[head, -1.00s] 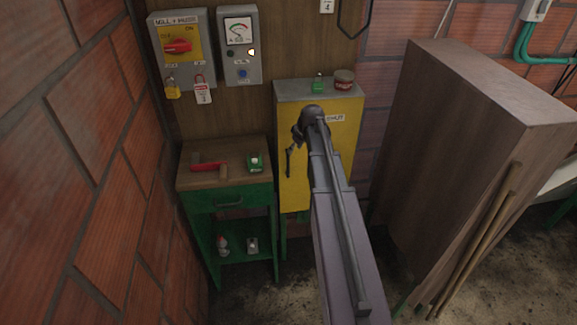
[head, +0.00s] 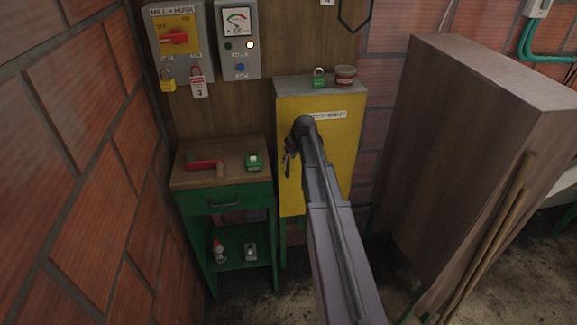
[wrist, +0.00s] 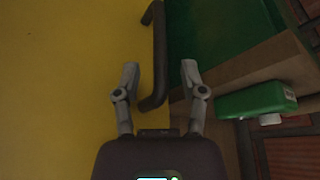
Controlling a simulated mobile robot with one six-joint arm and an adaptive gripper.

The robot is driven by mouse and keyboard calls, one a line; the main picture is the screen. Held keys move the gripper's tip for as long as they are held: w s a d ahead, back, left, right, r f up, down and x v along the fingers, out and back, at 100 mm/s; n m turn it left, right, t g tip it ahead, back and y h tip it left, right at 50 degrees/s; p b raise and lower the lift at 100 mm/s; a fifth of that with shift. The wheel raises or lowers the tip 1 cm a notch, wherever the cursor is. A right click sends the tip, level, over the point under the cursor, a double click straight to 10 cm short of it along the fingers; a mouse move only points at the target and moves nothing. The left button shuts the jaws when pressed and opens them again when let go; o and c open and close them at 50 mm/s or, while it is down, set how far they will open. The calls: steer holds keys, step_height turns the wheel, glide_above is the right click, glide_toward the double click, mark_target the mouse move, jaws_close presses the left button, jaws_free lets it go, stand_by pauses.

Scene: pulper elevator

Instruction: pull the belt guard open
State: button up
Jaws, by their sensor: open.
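The belt guard (head: 337,160) is a yellow upright box front with a white label reading something like "keep shut", below a grey top. It looks closed in the head view. Its yellow face (wrist: 60,80) fills the left of the wrist view. A dark bar handle (wrist: 160,45) stands on that face near its edge. My gripper (wrist: 159,70) is open, with one finger on each side of the handle's lower part. I see gaps on both sides of the bar. In the head view my gripper (head: 289,160) is small and dark, partly hidden by my arm.
A green drawer stand (head: 225,201) with a wooden top, red-handled tool and green item stands close left of the guard. A green padlock (head: 319,78) and round tin (head: 345,75) sit on the grey top. A tall wooden cabinet (head: 440,160) stands right; a brick wall is left.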

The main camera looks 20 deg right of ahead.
steer(key=shift+b+x, duration=0.65)
steer(key=shift+x, duration=0.4)
jaws_close()
